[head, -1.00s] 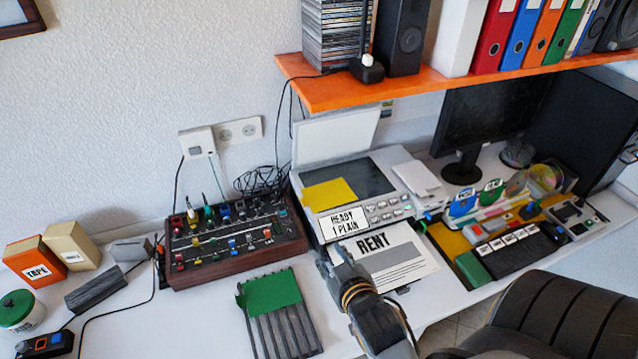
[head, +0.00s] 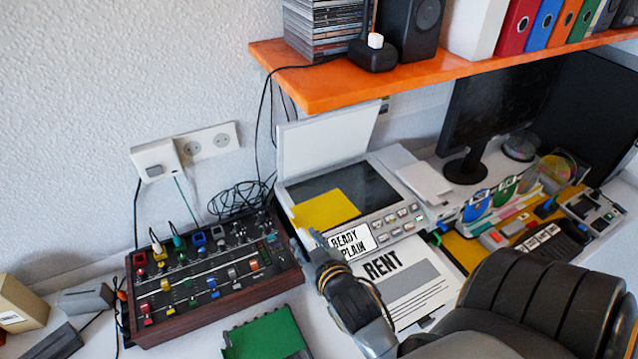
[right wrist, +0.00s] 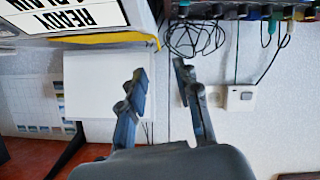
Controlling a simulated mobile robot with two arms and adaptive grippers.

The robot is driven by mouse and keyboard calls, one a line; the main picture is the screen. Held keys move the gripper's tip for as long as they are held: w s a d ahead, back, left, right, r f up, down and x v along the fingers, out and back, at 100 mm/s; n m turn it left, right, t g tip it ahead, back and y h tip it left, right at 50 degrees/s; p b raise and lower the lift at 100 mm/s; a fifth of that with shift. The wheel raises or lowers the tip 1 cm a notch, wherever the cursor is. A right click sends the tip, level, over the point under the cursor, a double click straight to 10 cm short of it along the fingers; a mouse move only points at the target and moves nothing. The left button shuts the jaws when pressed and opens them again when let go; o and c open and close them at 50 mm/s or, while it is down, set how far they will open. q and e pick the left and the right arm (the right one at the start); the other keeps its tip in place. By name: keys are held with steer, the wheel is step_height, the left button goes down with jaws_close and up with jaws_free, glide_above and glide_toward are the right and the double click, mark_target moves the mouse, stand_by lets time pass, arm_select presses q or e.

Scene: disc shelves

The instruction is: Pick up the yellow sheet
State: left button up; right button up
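The yellow sheet (head: 325,208) lies on the front left part of the flatbed machine (head: 383,188), partly over its dark glass. Its left edge reaches the machine's left side. In the right wrist view the sheet (right wrist: 105,38) shows edge-on as a yellow strip, with a corner sticking out past the machine's edge. My right gripper (head: 314,238) is at the machine's front left corner, just in front of the sheet and apart from it. In the right wrist view the right gripper (right wrist: 159,70) is open, with nothing between its fingers. My left gripper is not in view.
The machine's white lid (head: 328,138) stands raised behind the glass. A mixer (head: 213,275) with knobs stands close on the left. A "RENT" paper (head: 410,280) lies in front. An orange shelf (head: 330,88) hangs above.

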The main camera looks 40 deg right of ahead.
mark_target(293, 221)
steer(key=x, duration=0.5)
steer(key=shift+w+d, duration=0.15)
steer(key=shift+w, duration=0.25)
steer(key=shift+w+d+f+p, duration=0.15)
steer(key=shift+w+f+p, duration=0.05)
steer(key=shift+w+p, duration=0.25)
steer(key=x, duration=0.3)
steer(key=shift+w+d+p, duration=0.15)
steer(key=shift+w+p, duration=0.15)
steer(key=shift+p, duration=0.1)
steer(key=shift+w+d+f, duration=0.1)
steer(key=shift+w+f, duration=0.2)
steer(key=shift+w, duration=0.1)
jaws_close()
